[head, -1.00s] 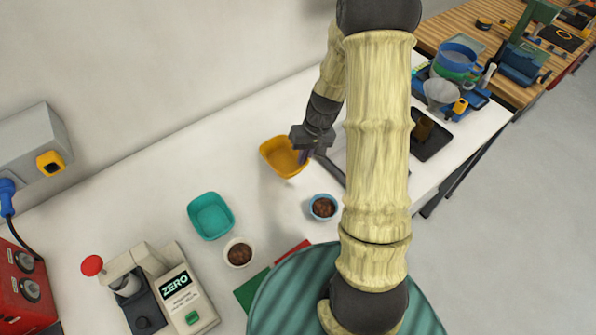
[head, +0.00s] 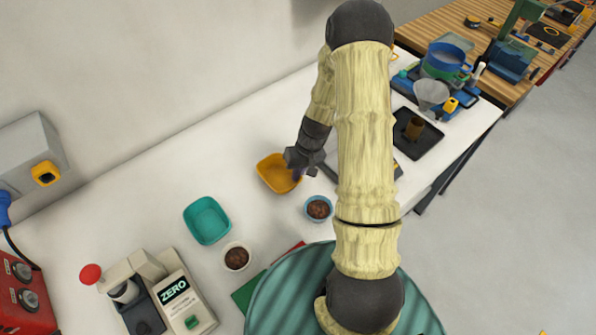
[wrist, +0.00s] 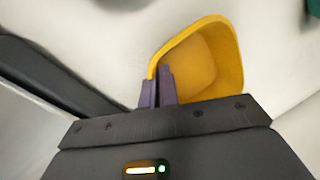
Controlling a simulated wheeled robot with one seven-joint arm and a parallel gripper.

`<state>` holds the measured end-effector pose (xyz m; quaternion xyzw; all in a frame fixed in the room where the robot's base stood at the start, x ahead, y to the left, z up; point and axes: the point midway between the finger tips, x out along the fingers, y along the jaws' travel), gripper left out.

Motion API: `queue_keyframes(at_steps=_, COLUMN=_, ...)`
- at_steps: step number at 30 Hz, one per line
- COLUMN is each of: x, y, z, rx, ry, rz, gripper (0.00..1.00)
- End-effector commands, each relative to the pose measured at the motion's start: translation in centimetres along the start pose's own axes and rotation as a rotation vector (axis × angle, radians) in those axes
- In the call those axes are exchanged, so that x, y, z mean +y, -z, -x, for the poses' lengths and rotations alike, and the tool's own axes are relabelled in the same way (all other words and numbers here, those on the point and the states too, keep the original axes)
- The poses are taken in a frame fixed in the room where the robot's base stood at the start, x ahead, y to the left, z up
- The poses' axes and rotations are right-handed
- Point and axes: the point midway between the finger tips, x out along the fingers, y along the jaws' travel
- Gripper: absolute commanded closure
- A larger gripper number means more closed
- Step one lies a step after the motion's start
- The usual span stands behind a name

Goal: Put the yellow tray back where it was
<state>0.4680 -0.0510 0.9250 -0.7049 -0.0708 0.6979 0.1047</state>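The yellow tray (head: 272,174) is at the middle of the white bench in the head view, upper right of the teal tray. I cannot tell whether it rests on the bench or hangs just above it. My gripper (head: 297,174) is at the tray's right side. In the wrist view the yellow tray (wrist: 212,62) shows open side up, and the purple fingers of my gripper (wrist: 157,88) are close together with its left wall between them. The lower part of the tray is hidden behind the gripper body.
The teal tray (head: 207,220), a blue bowl (head: 318,208) and a white bowl (head: 237,257), both with brown contents, stand nearby. A dark tray (head: 417,135) lies right of my arm. Bench left of the yellow tray is clear.

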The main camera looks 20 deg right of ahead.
Motion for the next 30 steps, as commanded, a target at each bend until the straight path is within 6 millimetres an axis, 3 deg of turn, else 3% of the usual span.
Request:
queue_keyframes(at_steps=10, x=0.2, y=0.0, z=-0.3, rx=0.001, ry=0.000, rz=-0.001, gripper=1.00)
queue_keyframes(at_steps=14, x=0.2, y=0.0, z=-0.2, rx=0.001, ry=0.000, rz=-0.001, gripper=0.76)
queue_keyframes(at_steps=23, x=0.1, y=0.0, z=-0.2, rx=0.001, ry=0.000, rz=0.001, gripper=0.76)
queue_keyframes(at_steps=30, x=0.1, y=0.1, z=1.2, rx=0.004, ry=-0.002, rz=0.002, gripper=0.76)
